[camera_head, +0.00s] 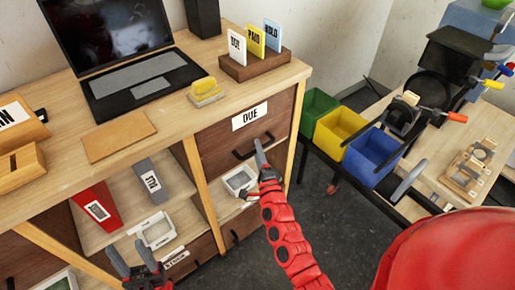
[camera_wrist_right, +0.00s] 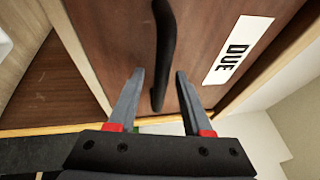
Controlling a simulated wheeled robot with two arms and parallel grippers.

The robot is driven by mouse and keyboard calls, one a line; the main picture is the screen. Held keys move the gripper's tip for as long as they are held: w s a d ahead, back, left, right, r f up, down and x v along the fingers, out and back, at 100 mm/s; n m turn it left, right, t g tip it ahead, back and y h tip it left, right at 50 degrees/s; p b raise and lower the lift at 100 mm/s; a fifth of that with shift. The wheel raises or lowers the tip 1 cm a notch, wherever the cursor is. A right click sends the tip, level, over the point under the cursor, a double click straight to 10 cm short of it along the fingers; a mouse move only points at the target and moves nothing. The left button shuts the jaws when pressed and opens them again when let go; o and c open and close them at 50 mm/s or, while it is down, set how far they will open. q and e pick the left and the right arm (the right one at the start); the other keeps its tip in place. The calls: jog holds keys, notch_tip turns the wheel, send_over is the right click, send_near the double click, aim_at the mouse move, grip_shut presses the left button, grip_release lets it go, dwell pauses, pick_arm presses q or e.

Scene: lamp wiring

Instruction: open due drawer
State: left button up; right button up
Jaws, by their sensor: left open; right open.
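The DUE drawer (camera_head: 220,150) is a brown wooden front under the desktop's right end, with a white DUE label (camera_head: 249,116) and a dark bar handle (camera_head: 253,146). It looks shut. My right gripper (camera_head: 261,158) is at the right part of the handle. In the right wrist view, its fingers (camera_wrist_right: 160,76) are open, with the lower part of the black handle (camera_wrist_right: 163,40) between or just beyond them; I cannot tell whether they touch it. The DUE label (camera_wrist_right: 238,49) shows at right. My left gripper (camera_head: 127,249) is open and empty, low before the shelves.
The desktop holds a laptop (camera_head: 130,75), a card holder (camera_head: 255,65) and a yellow-topped block (camera_head: 205,91). Open shelves below hold a red binder (camera_head: 96,205) and a grey binder (camera_head: 150,180). Green, yellow and blue bins (camera_head: 371,156) stand right of the desk.

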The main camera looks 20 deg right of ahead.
jog(key=shift+w+r, duration=0.1)
jog(key=shift+w, duration=0.2)
grip_shut()
dwell(1.3)
